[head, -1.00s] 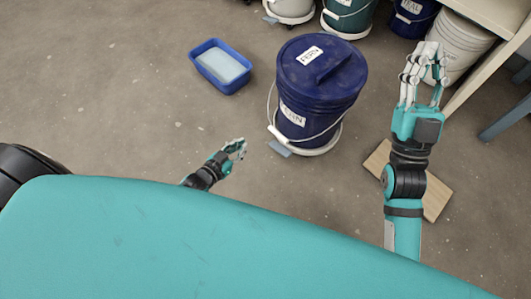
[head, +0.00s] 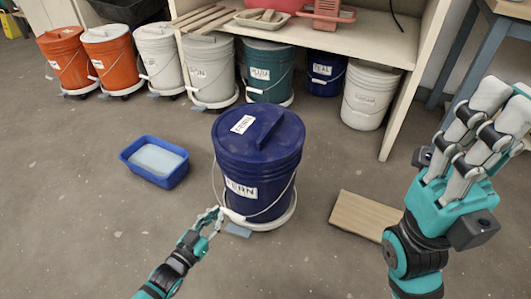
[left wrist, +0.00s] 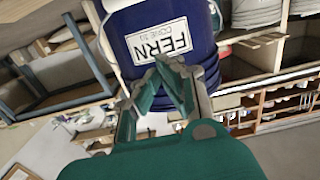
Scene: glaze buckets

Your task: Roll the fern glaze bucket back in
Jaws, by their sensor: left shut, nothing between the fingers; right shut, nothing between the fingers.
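The fern bucket (head: 256,160) is dark blue with a lid, a wire handle and a white FERN label. It stands upright on a white wheeled base (head: 262,222) with a blue tab at its front, out on the open floor. In the left wrist view the bucket (left wrist: 205,48) fills the upper middle. My left gripper (head: 213,217) is shut and empty at the bucket's lower left front, close to the handle's white grip; I cannot tell whether they touch. It shows below the label in the left wrist view (left wrist: 172,75). My right gripper (head: 508,98) is shut and empty, raised at the right.
A row of buckets stands behind: orange (head: 66,60), white (head: 159,55), grey (head: 209,70), green (head: 268,72), small blue (head: 325,75) and white (head: 368,97), several under a bench (head: 365,50). A blue tub (head: 155,165) lies left, a wooden board (head: 363,215) right.

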